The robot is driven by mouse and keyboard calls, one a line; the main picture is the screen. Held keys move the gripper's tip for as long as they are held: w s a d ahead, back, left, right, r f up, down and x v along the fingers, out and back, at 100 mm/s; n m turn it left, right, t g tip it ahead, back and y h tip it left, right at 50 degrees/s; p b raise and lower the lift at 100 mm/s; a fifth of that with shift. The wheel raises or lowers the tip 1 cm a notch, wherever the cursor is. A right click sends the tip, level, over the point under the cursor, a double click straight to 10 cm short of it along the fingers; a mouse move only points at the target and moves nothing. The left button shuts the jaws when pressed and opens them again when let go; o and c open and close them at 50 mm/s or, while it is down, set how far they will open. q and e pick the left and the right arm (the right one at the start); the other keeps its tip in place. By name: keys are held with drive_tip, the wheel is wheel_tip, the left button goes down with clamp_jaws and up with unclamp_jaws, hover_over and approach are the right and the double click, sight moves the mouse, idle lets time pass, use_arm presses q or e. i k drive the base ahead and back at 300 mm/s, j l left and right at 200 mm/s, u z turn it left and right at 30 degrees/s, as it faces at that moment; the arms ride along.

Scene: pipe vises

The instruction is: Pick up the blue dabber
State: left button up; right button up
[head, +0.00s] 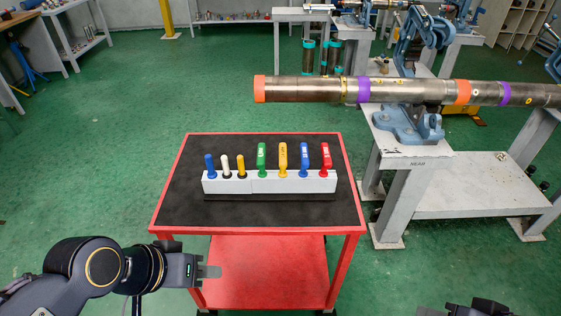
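Two blue-topped items stand upright in a white rack (270,183) on the cart. One is a shorter blue item (210,165) at the rack's left end. The other is a taller blue item (304,158) with a pale label, between a yellow one and a red one. I cannot tell from their looks which is the blue dabber. My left gripper (211,271) is in front of the cart's near left edge, apart from the rack. Its fingers show as one grey piece, so its opening is unclear. At the bottom right, only a dark part of my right arm shows, cut off by the frame.
The rack also holds white, yellow, green and red items. The red cart's (175,205) black top is clear around the rack. A long banded pipe (420,90) rests in a blue vise (408,125) on a grey stand to the right. Green floor is open at left.

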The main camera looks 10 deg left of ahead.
sight(212, 174)
drive_tip(key=j+z, duration=0.4)
drive_tip(key=k+j+z, duration=0.15)
drive_tip(key=j+z, duration=0.25)
drive_tip(key=k+j+z, duration=0.2)
drive_tip(key=j+z, duration=0.25)
drive_tip(key=i+j, duration=0.1)
drive_tip(key=j, duration=0.7)
